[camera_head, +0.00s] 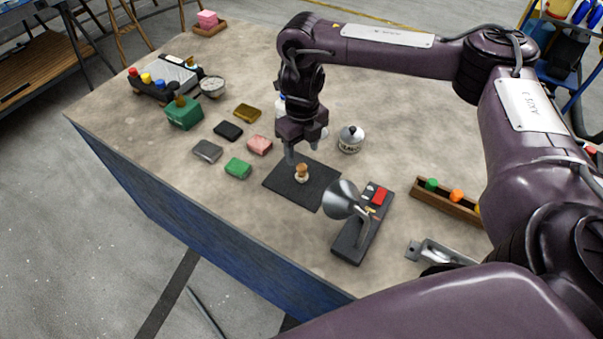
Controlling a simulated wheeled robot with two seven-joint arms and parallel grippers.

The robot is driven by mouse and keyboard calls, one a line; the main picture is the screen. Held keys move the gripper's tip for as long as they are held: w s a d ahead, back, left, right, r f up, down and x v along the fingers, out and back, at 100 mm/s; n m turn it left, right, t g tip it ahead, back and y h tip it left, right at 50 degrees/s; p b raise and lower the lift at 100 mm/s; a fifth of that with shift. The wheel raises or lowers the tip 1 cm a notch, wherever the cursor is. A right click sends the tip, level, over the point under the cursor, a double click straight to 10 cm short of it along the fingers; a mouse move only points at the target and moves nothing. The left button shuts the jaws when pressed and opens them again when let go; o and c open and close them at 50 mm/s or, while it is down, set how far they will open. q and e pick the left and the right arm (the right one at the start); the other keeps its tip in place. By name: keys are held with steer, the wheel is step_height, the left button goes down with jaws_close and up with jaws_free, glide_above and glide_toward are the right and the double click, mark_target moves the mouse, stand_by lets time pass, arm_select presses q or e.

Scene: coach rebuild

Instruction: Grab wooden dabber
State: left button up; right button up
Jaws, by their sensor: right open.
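The wooden dabber (302,170), with a tan wooden top and a pale base, stands on a black square mat (284,187) near the middle of the table. My right gripper (302,153) is open and empty, pointing down just above and behind the dabber. Its fingers look apart from the dabber, though the exact height gap is hard to tell. My left gripper is not in view.
A metal lamp-like cone on a dark base (350,242) stands right of the mat. A lidded pot (351,139) stands behind it. Several coloured blocks, including a green one (238,168), lie to the left. A wooden rack (447,206) is at the right.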

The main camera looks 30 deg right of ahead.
mark_target(302, 166)
steer(key=shift+f, duration=0.65)
steer(key=shift+s+a+f, duration=0.15)
steer(key=shift+s+f, duration=0.05)
steer(key=shift+f, duration=0.3)
step_height(302, 166, down, 5)
steer(key=shift+s+a+r+b, duration=0.1)
steer(key=shift+b, duration=0.2)
steer(key=shift+r, duration=0.1)
steer(key=c, duration=0.9)
steer(key=shift+c, duration=0.7)
